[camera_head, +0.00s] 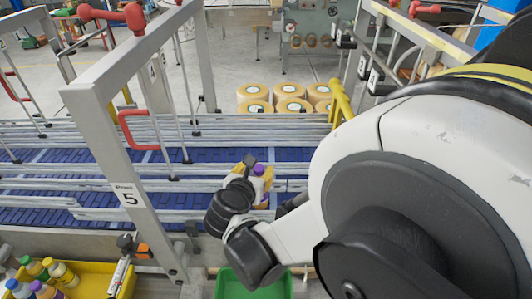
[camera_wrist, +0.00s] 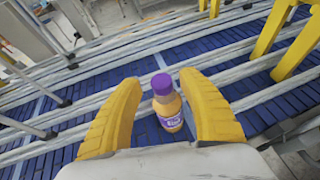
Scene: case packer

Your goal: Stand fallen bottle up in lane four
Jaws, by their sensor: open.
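The bottle (camera_wrist: 170,118) has a purple cap, a pale orange body and a purple and white label. In the wrist view it is between the two yellow fingers of my gripper (camera_wrist: 160,79), with its cap near the fingertips. It looks roughly upright on the blue conveyor (camera_wrist: 75,121). Gaps show between the bottle and both fingers, so my gripper is open around it. In the head view my gripper (camera_head: 255,169) is over the conveyor (camera_head: 110,183), and only the purple cap (camera_head: 258,169) and a bit of the bottle show.
Metal guide rails (camera_head: 110,169) divide the conveyor into lanes. A grey frame post (camera_head: 125,150) marked 5 stands at left. A yellow crate (camera_head: 95,275) with several bottles is at lower left, and a green crate (camera_head: 285,288) is below my arm. Yellow brackets (camera_wrist: 275,35) stand at the right.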

